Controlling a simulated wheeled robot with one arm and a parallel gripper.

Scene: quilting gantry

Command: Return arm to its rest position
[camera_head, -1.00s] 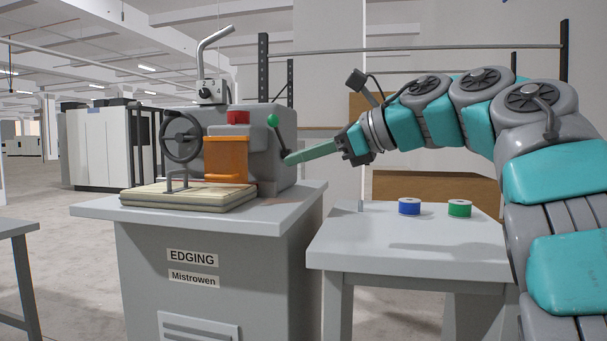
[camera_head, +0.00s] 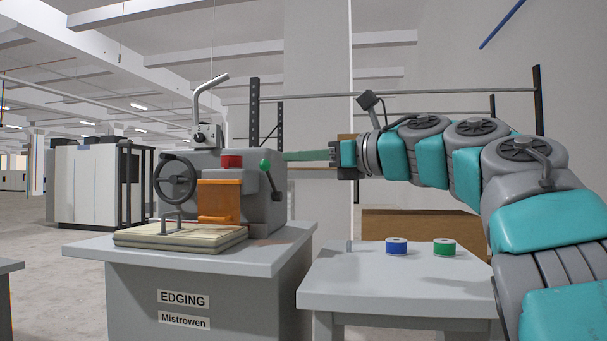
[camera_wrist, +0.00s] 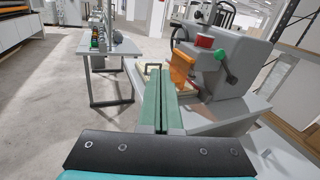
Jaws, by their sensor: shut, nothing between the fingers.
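My gripper (camera_head: 308,155) is at the end of my teal and grey arm in the head view, pointing left and about level. Its long green fingers also show in the wrist view (camera_wrist: 160,98), lying side by side with nothing between them. In the head view, the fingertips appear just right of the green-knobbed lever (camera_head: 267,171) on the edging machine (camera_head: 262,208). I cannot tell the exact gap in depth. In the wrist view, the machine (camera_wrist: 236,70) is right of the fingers, with its orange guard (camera_wrist: 182,72) and red button (camera_wrist: 205,41).
The machine stands on a grey cabinet (camera_head: 130,285) labelled EDGING Mistrowen. A side table (camera_head: 375,280) holds a blue spool (camera_head: 396,246) and a green spool (camera_head: 444,247). A table with several small items (camera_wrist: 98,52) stands at left in the wrist view. Floor between is clear.

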